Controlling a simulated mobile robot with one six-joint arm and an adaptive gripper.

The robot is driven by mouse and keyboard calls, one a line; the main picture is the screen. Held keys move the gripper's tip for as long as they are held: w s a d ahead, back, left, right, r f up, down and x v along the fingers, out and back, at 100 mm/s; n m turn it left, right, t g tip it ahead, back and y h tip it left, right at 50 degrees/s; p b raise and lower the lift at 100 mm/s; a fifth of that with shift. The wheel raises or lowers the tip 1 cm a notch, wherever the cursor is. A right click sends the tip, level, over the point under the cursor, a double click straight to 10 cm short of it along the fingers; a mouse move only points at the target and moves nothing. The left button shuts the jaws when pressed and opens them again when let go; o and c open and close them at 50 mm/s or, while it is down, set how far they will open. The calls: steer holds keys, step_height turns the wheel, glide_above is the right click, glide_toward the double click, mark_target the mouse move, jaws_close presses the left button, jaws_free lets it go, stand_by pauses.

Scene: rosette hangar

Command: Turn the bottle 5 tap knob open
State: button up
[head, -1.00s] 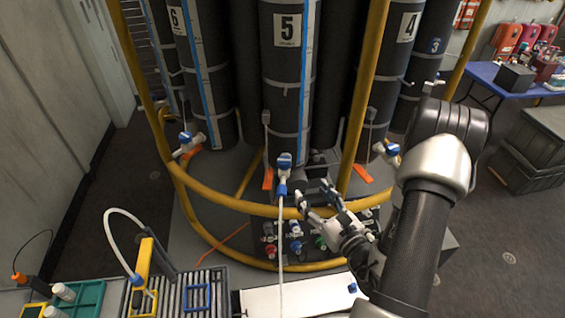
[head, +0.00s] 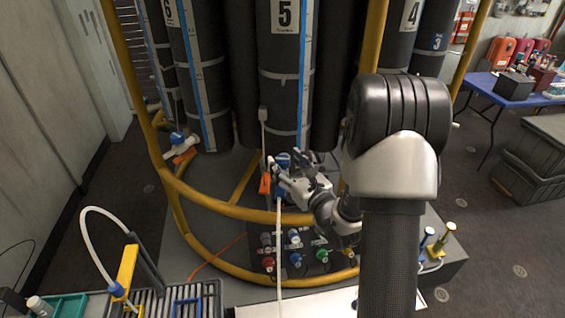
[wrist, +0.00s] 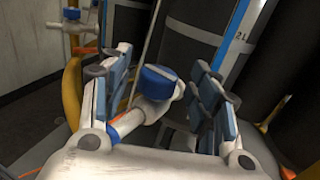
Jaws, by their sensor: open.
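Bottle 5 (head: 285,60) is a tall dark cylinder with a white "5" label, standing in the middle of the head view. Its tap has a blue knob (head: 283,160), partly covered by my gripper in the head view. In the wrist view the blue round knob (wrist: 157,83) sits on a white tap body (wrist: 138,118). My gripper (head: 287,170) is open at the tap. In the wrist view its two padded fingers (wrist: 165,88) stand on either side of the knob, with gaps visible. I cannot tell how deep the knob sits between them.
A yellow rail (head: 235,211) curves around the bottles just below the tap. A panel with several coloured fittings (head: 295,262) lies beneath it. Another tap (head: 178,148) is at the left. A white hose (head: 280,245) hangs below the tap.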

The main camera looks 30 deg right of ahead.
steer(key=shift+w, duration=1.3)
steer(key=shift+c, duration=0.3)
steer(key=c, duration=1)
steer(key=shift+y, duration=0.3)
steer(key=shift+n+y, duration=1)
steer(key=shift+y, duration=0.2)
steer(key=shift+n+g+y+p, duration=0.2)
steer(key=shift+n+g+y, duration=0.7)
steer(key=shift+y, duration=0.55)
steer(key=shift+n+g+y+p, duration=0.2)
steer(key=shift+n+g+y, duration=0.4)
steer(key=shift+n+y, duration=0.7)
steer(key=shift+y, duration=0.25)
steer(key=shift+a, duration=0.1)
